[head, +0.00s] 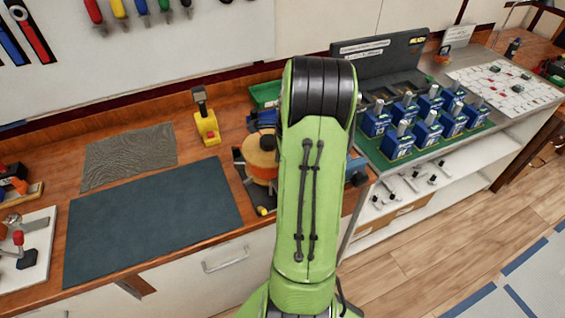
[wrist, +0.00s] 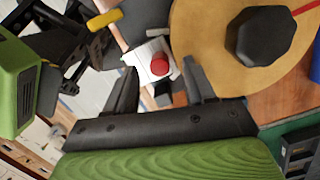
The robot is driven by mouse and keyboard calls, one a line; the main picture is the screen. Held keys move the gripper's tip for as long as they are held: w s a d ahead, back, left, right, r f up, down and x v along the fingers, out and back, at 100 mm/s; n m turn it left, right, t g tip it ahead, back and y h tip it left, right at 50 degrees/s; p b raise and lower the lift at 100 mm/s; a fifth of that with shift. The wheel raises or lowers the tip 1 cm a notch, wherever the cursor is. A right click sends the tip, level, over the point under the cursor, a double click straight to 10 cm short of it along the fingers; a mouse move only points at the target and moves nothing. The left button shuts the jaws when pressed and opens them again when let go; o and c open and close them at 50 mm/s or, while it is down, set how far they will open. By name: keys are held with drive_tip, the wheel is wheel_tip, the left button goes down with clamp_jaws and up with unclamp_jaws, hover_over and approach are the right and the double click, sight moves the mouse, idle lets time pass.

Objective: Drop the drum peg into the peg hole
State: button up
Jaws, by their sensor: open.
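The drum (head: 259,157), an orange and tan round piece, stands on a dark base on the wooden bench, partly behind my green arm. In the wrist view its tan disc (wrist: 204,38) with a black faceted knob fills the upper right. A small yellow-tipped piece (head: 263,211) is at the front of the base; a yellow piece (wrist: 105,19) also shows in the wrist view. I cannot tell whether either is the drum peg. The peg hole cannot be made out. My gripper (wrist: 160,66) is open with no object held between its fingers, beside the disc; my arm hides it in the head view.
A dark mat (head: 150,222) leaves free bench room at the left. Several blue breakers (head: 398,146) stand on a green board at the right. A green bin (head: 265,93) is at the back.

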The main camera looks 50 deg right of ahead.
wheel_tip(320, 180, up, 16)
drive_tip(key=s+d+p, duration=0.1)
drive_tip(key=p, duration=0.2)
drive_tip(key=shift+s+d+f+p, duration=0.2)
drive_tip(key=shift+s+d+p, duration=0.1)
drive_tip(key=shift+s, duration=0.1)
